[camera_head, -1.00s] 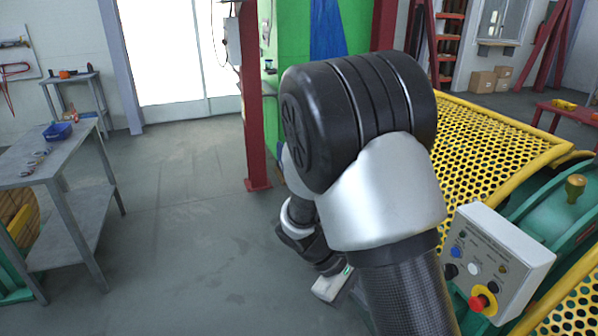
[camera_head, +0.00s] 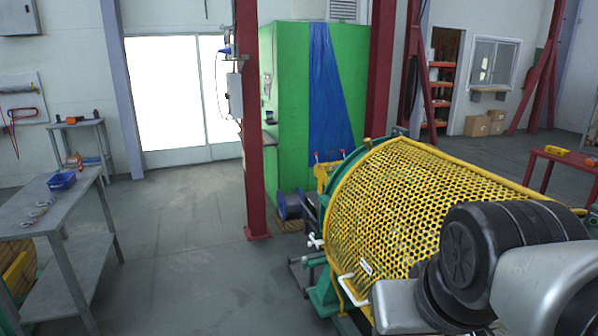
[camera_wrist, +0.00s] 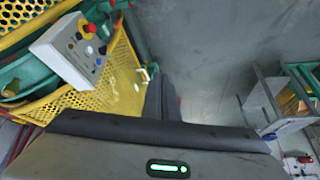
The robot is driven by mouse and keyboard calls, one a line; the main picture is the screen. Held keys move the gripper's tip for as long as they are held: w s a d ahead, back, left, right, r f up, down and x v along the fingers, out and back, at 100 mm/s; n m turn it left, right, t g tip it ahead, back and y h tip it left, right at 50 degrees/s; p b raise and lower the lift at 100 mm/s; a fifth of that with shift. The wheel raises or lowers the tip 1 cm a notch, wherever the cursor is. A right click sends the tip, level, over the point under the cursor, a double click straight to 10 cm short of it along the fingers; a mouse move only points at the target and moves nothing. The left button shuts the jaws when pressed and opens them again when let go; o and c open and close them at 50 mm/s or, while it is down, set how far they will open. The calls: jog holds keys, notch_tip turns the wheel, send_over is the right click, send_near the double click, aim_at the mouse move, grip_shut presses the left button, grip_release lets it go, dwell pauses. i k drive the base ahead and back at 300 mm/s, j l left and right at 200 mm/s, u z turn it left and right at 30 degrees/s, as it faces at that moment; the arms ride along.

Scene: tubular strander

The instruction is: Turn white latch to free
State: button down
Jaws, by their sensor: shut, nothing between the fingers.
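A small white cross-shaped latch (camera_head: 316,241) sits on the green frame at the left end of the yellow guard in the head view. A white bent handle (camera_head: 347,284) shows on the guard's lower edge. I cannot tell for sure which is the task's latch. In the wrist view, a small white piece (camera_wrist: 147,73) shows beside the fingers, near the guard's edge; I cannot tell which of the two it is. My gripper (camera_wrist: 164,72) is shut and empty, with its dark fingers pointing toward the floor. In the head view my arm hides the gripper.
The perforated yellow guard (camera_head: 415,205) fills the middle right. A grey control box (camera_wrist: 75,48) with a red button stands close by in the wrist view. A red post (camera_head: 252,130) and a grey table (camera_head: 75,205) stand left. Floor between them is clear.

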aim_at(316, 243)
jog(key=i+j, duration=1.1)
jog(key=i, duration=0.2)
jog(key=i+j+z, duration=0.1)
jog(key=i+j, duration=1)
jog(key=i, duration=0.15)
